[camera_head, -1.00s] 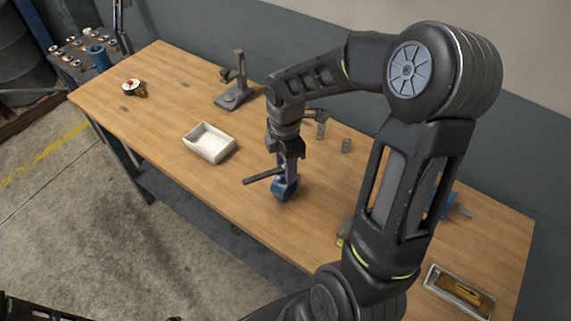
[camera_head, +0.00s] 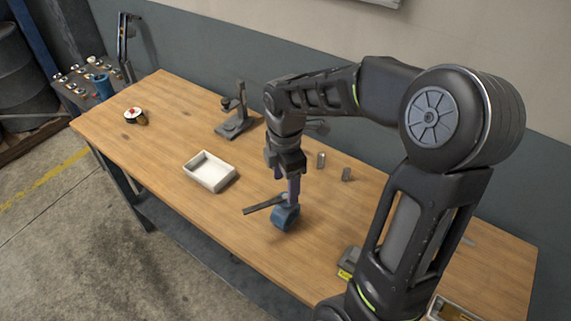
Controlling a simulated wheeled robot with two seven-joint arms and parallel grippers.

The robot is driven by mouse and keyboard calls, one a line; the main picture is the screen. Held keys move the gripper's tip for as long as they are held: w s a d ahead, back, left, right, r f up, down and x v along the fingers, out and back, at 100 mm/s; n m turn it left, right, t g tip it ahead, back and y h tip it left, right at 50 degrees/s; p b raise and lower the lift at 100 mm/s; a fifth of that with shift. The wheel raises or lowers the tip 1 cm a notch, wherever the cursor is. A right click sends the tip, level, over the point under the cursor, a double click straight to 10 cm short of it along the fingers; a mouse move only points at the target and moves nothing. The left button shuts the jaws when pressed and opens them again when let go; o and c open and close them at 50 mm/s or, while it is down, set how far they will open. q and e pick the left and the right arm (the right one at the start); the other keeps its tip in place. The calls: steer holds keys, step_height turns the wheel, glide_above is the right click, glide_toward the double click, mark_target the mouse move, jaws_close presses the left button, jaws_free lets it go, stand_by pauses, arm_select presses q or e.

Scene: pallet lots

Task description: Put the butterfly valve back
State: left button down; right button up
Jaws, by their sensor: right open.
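The butterfly valve (camera_head: 286,217) is blue with a dark lever handle that points left. It rests on the wooden workbench (camera_head: 180,125), right of the white tray. My right gripper (camera_head: 291,188) is open, pointing down just above the valve. Its fingers overlap the valve's top in the picture, so I cannot tell whether they touch it. My left gripper is not in view.
The white tray (camera_head: 210,171) is empty. A dark stand (camera_head: 234,119) and small metal cylinders (camera_head: 321,160) are farther back. A roll of tape or similar round item (camera_head: 135,116) lies at the left. My right arm hides much of the bench's right part.

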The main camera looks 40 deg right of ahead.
step_height(320, 180, up, 7)
stand_by(0.3)
stand_by(0.8)
